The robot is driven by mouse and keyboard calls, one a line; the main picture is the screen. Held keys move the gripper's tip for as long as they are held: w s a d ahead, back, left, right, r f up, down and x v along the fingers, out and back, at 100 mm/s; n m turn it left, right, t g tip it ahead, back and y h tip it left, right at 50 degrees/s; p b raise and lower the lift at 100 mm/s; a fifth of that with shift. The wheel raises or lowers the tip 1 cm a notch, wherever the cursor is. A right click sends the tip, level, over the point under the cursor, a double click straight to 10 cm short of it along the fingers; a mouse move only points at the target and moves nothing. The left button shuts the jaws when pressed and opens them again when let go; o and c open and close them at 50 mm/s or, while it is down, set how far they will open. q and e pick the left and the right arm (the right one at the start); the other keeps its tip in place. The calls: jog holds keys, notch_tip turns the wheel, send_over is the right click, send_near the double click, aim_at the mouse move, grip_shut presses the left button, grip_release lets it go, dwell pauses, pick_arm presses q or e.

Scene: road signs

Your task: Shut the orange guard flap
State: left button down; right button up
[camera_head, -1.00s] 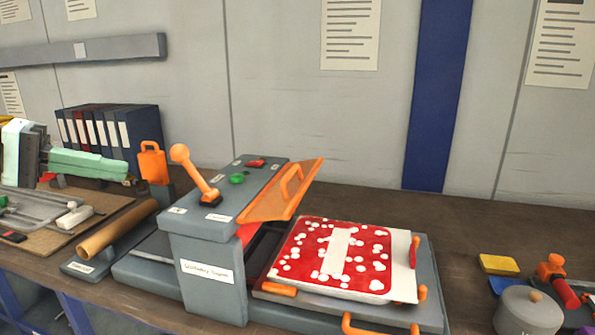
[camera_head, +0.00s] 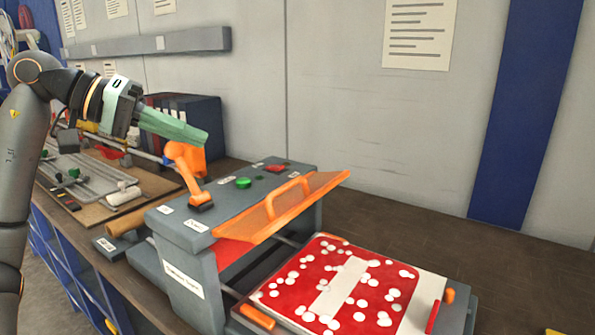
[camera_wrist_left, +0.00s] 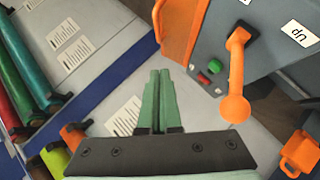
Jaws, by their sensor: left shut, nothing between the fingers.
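The orange guard flap (camera_head: 285,207) is on the right side of the grey press machine (camera_head: 190,215). It is raised and tilted outward, with an orange loop handle on its face. In the left wrist view the flap (camera_wrist_left: 183,30) shows at the top, beside the grey housing. My left gripper (camera_head: 205,137) is shut and empty, above and behind the orange lever (camera_head: 188,172), apart from the flap. Its closed green fingers also show in the left wrist view (camera_wrist_left: 160,75). My right gripper is not in view.
A red board with white spots (camera_head: 330,285) lies on the tray at the press's right. The lever stands up between my left gripper and the flap. Dark binders (camera_head: 205,115) stand behind. A clamp fixture (camera_head: 85,175) is at left.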

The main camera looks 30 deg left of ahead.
pick_arm(q)
jog(key=p, duration=0.1)
send_over(263, 210)
jog(key=a, duration=0.2)
jog(key=f, duration=0.4)
jog(key=shift+w+f, duration=0.25)
jog(key=shift+f, duration=0.1)
jog(key=shift+s+d+f, duration=0.2)
jog(key=shift+d+f, duration=0.7)
jog(key=shift+d, duration=0.05)
jog(key=shift+d+f, duration=0.4)
jog(key=shift+d, duration=0.05)
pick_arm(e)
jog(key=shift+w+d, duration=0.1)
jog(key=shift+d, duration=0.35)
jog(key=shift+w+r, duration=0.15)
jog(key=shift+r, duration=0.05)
pick_arm(q)
jog(key=shift+d, duration=0.2)
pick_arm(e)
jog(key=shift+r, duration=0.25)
